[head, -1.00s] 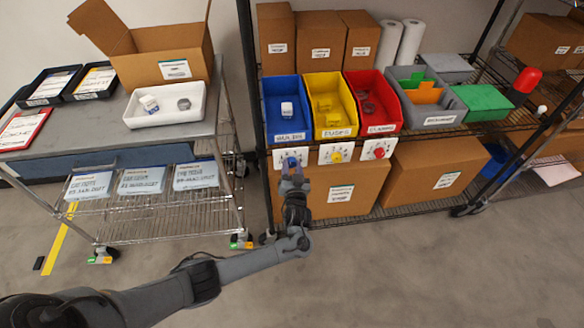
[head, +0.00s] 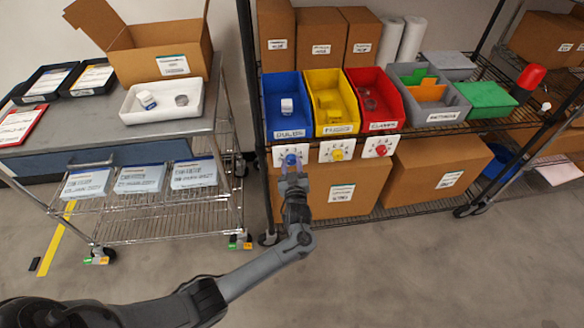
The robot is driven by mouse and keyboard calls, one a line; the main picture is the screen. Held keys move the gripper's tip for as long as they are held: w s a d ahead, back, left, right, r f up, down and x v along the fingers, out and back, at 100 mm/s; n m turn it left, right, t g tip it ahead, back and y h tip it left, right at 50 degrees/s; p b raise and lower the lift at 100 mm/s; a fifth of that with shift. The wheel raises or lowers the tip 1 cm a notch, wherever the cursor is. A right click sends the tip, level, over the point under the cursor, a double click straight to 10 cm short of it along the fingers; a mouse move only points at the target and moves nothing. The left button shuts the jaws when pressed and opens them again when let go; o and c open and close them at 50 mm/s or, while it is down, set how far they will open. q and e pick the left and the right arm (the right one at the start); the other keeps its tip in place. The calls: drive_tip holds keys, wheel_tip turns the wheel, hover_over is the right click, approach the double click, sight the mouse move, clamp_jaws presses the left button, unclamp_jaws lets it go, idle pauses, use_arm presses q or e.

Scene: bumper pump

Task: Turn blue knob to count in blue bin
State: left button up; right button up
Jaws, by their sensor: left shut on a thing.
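The blue knob (head: 291,159) sits on a white dial plate (head: 278,155) on the shelf edge below the blue bin. The dial's markings are too small to read. The blue bin (head: 272,122) holds one visible small white-and-blue item (head: 287,106). My left gripper (head: 291,168) reaches up from below and is shut on the blue knob; its fingers partly hide the dial's lower part. My right gripper is not in view.
A yellow bin (head: 335,128) and a red bin (head: 384,126) stand to the right, with yellow (head: 337,154) and red (head: 381,149) knobs below. Cardboard boxes (head: 345,185) fill the shelf beneath. A cart with a white tray (head: 150,115) stands at left.

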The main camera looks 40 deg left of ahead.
use_arm(q)
drive_tip(key=shift+n+b, duration=0.5)
drive_tip(key=shift+n, duration=0.7)
drive_tip(key=o, duration=1)
drive_tip(key=shift+o, duration=0.2)
